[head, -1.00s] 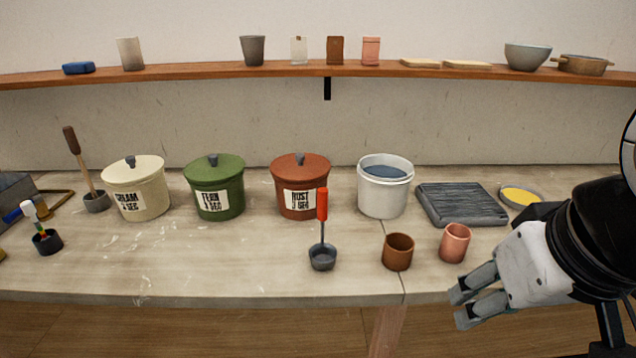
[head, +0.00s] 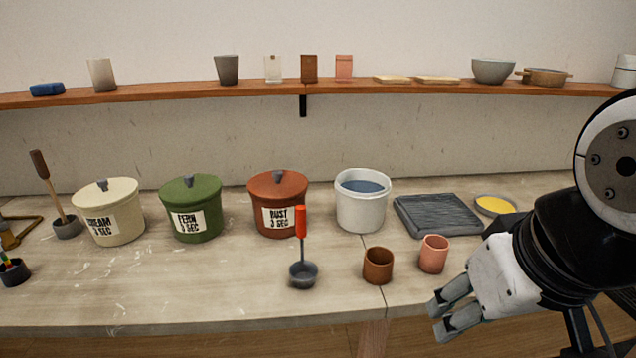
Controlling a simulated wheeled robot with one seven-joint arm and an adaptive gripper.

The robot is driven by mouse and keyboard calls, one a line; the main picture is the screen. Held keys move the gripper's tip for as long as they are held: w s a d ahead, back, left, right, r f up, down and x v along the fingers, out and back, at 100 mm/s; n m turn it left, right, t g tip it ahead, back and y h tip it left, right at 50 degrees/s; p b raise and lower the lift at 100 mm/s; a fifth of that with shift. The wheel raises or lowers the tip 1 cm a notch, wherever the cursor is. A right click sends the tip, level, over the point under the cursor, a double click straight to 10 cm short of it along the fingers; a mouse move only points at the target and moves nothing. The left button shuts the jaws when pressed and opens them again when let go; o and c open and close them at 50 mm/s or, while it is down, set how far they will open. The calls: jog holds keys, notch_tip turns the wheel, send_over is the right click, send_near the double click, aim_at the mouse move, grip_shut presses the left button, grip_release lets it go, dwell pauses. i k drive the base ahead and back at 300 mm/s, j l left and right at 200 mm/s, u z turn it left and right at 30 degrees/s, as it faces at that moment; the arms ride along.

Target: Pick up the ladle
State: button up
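The ladle (head: 302,273) stands on the table in front of the rust-coloured pot, with a dark grey bowl at the bottom and an upright red handle. The handle overlaps the rust pot's label in the head view. My gripper (head: 436,319) is at the lower right, near the table's front edge, to the right of the ladle and well apart from it. Its two grey fingers are parted with nothing visible between them. Nothing covers the ladle.
A brown cup (head: 378,266) and a pink cup (head: 433,254) stand between the ladle and my gripper. Behind are the rust pot (head: 264,190), green pot (head: 177,192), cream pot (head: 128,218), white bucket (head: 360,211) and ridged grey slab (head: 440,214).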

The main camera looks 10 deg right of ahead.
aim_at(303, 272)
jog(key=j+z, duration=0.25)
jog(key=j, duration=0.2)
jog(key=j+z, duration=0.2)
jog(key=j, duration=0.2)
jog(key=k+j+z, duration=0.25)
jog(key=j, duration=0.15)
jog(key=j+z, duration=0.2)
jog(key=j, duration=0.25)
jog(key=k+j+z, duration=0.25)
jog(key=j, duration=0.15)
jog(key=i, duration=0.1)
